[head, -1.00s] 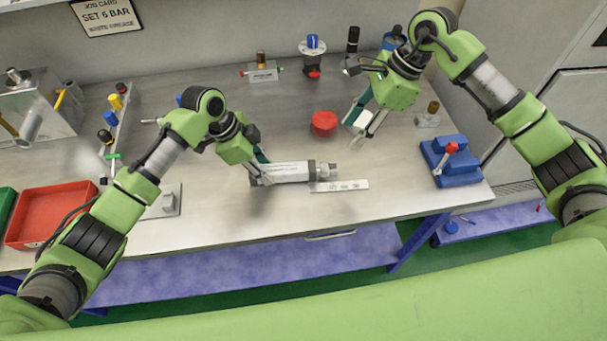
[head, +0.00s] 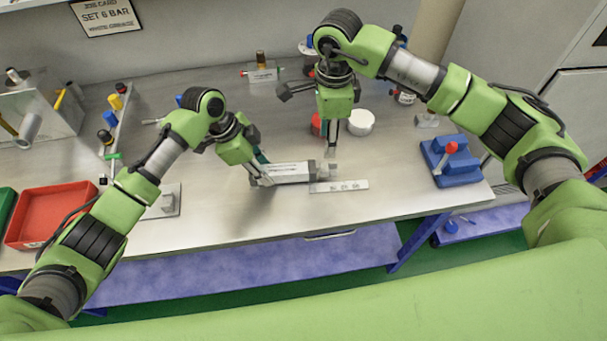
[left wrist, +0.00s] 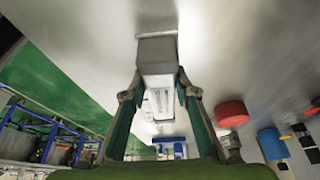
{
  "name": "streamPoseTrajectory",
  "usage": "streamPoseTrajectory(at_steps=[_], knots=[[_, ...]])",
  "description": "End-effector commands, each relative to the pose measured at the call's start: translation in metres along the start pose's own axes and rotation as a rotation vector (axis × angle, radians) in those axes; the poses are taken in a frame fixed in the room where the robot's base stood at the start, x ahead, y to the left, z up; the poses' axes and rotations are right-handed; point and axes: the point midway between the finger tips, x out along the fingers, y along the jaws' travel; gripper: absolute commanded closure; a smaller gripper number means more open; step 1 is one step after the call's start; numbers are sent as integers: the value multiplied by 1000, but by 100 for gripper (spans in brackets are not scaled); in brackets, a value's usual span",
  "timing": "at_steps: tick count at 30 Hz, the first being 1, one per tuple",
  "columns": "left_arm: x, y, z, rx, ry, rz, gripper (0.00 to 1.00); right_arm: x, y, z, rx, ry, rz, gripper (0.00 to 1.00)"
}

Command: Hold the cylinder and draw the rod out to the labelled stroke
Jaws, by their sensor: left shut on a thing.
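The grey cylinder (head: 284,172) with a white label lies level just above or on the bench; I cannot tell which. Its darker rod end (head: 325,171) points right. My left gripper (head: 258,172) is shut on the cylinder's left part. In the left wrist view the cylinder (left wrist: 158,75) sits between both fingers. A pale scale strip (head: 340,186) with small marks lies in front of the rod end. My right gripper (head: 332,150) points down just above the rod end. Its fingers show edge-on, so their opening and any contact are unclear.
A red round part (head: 317,125) and a white round part (head: 361,122) stand behind the right gripper. A blue fixture (head: 450,160) with a red knob is at the right. A red tray (head: 52,215) is at the left. The bench front is clear.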

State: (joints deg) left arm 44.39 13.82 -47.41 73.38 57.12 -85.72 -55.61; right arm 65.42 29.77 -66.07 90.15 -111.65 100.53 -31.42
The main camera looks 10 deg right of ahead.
Motion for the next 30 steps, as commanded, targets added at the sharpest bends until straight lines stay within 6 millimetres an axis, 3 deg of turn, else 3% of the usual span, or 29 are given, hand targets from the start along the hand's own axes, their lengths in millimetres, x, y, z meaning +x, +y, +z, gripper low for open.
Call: streamPoseTrajectory(at_steps=[18, 30], knots=[[3, 3, 4, -3, -9, 8, 91, 89, 2, 0, -1, -2, 4, 61], [2, 2, 4, -3, -8, 7, 91, 108, 1, 0, -2, -2, 2, 61]])
